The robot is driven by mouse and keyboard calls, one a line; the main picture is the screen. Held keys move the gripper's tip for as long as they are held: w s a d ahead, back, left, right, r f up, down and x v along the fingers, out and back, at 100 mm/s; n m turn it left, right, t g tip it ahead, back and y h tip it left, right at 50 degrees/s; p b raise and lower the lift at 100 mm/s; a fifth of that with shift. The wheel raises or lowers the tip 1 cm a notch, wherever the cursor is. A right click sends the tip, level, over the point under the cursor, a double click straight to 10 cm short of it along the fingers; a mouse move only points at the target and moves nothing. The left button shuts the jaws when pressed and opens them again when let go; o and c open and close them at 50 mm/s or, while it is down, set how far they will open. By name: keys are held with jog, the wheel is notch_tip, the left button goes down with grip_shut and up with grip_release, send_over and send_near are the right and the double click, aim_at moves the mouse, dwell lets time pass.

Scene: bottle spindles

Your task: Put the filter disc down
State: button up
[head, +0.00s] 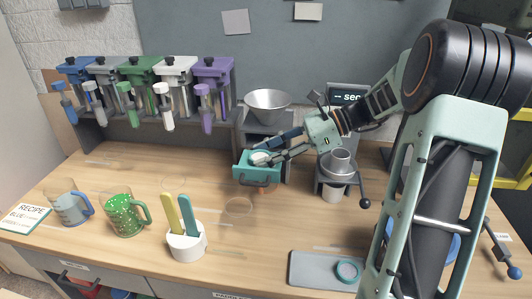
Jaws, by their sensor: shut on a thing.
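My gripper (266,157) reaches in from the right, its fingers extending left over a teal open-topped holder (257,179) on the front of the stand below the metal bowl. It is shut on a small pale thing, which seems to be the filter disc (260,156), at the holder's opening. The fingers partly cover it. I cannot tell whether the disc touches the holder's floor or hangs just above it.
A metal bowl (267,106) tops the stand. A grey cup press (339,168) stands to the right. A grey tray (311,269) with a teal ring (347,271), a white pot (187,242) with two sticks, a green mug (122,214) and a blue mug (69,205) stand in front.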

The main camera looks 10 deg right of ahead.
jog(key=shift+f, duration=0.15)
jog(key=o, duration=0.5)
jog(key=shift+d+r, duration=0.15)
jog(key=shift+r, duration=0.1)
jog(key=v, duration=1.1)
jog(key=shift+s+d+r, duration=0.1)
jog(key=shift+d, duration=0.2)
